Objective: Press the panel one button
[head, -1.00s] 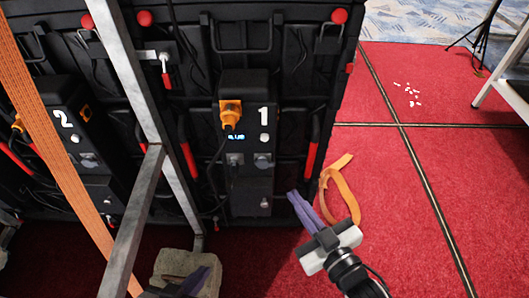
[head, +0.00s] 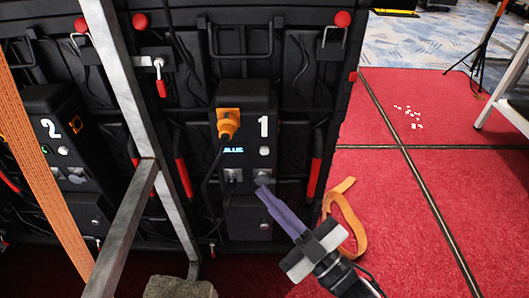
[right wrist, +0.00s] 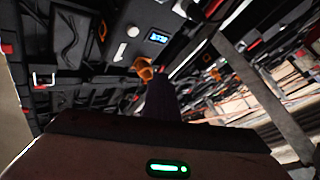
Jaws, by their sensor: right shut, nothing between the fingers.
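Panel one is the black box (head: 245,100) marked with a white 1 on the back of the video wall in the head view. Its small round pale button (head: 264,151) sits below the number, right of a lit blue display (head: 232,150). The button also shows in the right wrist view (right wrist: 133,31), left of the display (right wrist: 158,37). My right gripper (head: 264,190) is shut and empty, its purple fingers pointing up-left. Its tips appear below the button in the head view, apart from it; their depth to the panel is hard to tell. My left gripper is not in view.
An orange plug (head: 228,122) with a black cable sits left of the number. A grey metal frame (head: 125,225) and an orange strap (head: 45,160) cross the left side. Panel two (head: 60,135) is beyond them. Red carpet (head: 440,200) lies open at right, with a loose orange strap (head: 345,215).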

